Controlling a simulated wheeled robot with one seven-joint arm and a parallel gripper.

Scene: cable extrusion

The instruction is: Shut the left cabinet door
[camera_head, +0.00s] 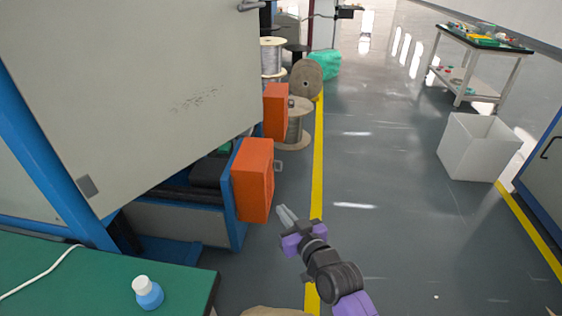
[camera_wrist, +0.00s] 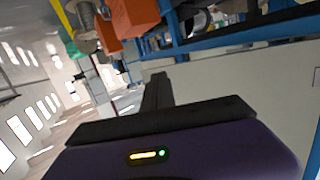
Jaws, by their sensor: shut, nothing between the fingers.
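The left cabinet door (camera_head: 140,90) is a large pale grey panel at the upper left of the head view. It stands swung out from the blue-framed machine (camera_head: 190,222), whose inside shows below the door's lower edge. A metal handle (camera_head: 249,5) sits at the door's top right. A pale grey panel, apparently this door, also fills the right of the wrist view (camera_wrist: 250,85). My gripper (camera_head: 283,213) is shut and empty, below and right of the door in the head view, with no contact visible. Its fingers also show in the wrist view (camera_wrist: 158,85).
Orange boxes (camera_head: 253,180) stick out from the machine, left of my gripper. A green table (camera_head: 60,285) with a blue bottle (camera_head: 148,293) is at lower left. Cable spools (camera_head: 307,78) stand behind. A white bin (camera_head: 478,146) stands right; the floor between is clear.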

